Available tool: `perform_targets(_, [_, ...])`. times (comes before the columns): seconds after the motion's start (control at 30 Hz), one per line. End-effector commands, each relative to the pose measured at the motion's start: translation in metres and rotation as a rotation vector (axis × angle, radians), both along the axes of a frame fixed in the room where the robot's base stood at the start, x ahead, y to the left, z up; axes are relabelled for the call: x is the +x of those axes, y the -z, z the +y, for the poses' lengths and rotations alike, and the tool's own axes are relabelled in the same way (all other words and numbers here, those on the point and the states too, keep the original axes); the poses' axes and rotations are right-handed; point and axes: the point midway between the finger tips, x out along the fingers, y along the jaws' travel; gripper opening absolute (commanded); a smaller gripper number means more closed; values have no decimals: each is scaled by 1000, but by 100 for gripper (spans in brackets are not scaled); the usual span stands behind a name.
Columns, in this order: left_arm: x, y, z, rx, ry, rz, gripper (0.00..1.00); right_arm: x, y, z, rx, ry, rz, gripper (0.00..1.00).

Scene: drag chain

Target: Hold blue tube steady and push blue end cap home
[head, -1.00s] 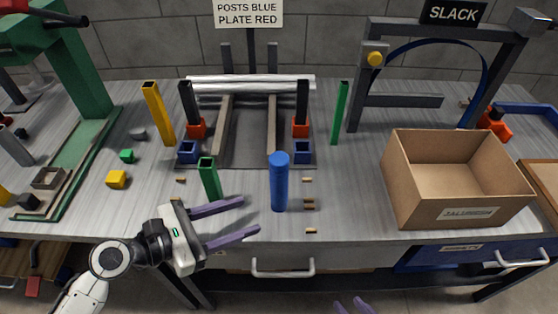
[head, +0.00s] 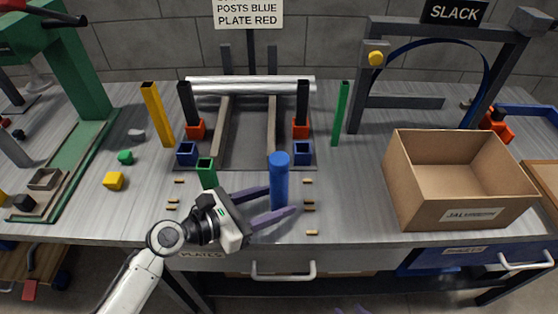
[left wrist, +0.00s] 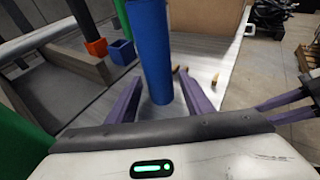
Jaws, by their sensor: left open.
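The blue tube (head: 279,186) stands upright near the front middle of the table. Its top looks closed and slightly wider, but I cannot tell the blue end cap from the tube there. My left gripper (head: 281,199) is open, with one purple finger on each side of the tube's lower part. In the left wrist view the blue tube (left wrist: 150,45) stands between the open fingers (left wrist: 160,82), with a gap visible on the right. My right gripper (left wrist: 264,113) shows at the right of the left wrist view, its two purple fingers apart and empty.
A green square post (head: 206,172) stands close behind my left gripper. Small brass pieces (head: 309,205) lie right of the tube. A cardboard box (head: 460,212) stands on the right. A grey plate with rails (head: 247,150), blue and red sockets and dark posts is behind.

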Motion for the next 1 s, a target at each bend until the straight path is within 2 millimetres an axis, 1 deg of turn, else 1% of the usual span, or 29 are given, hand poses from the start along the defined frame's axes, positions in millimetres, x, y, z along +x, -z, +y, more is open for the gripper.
perform_targets(0.13, [2,1,-3,0,0,0,46,0,-1,0,0,0,-1,31])
perform_targets(0.37, [2,1,-3,0,0,0,46,0,-1,0,0,0,-2,31])
perform_targets(0.4, [2,1,-3,0,0,0,40,0,-1,0,0,0,-2,31])
perform_targets(0.53, [2,1,-3,0,0,0,18,1,-1,0,1,0,-3,31])
perform_targets(1.0, [2,1,-3,0,0,0,18,1,-2,0,1,0,-3,31])
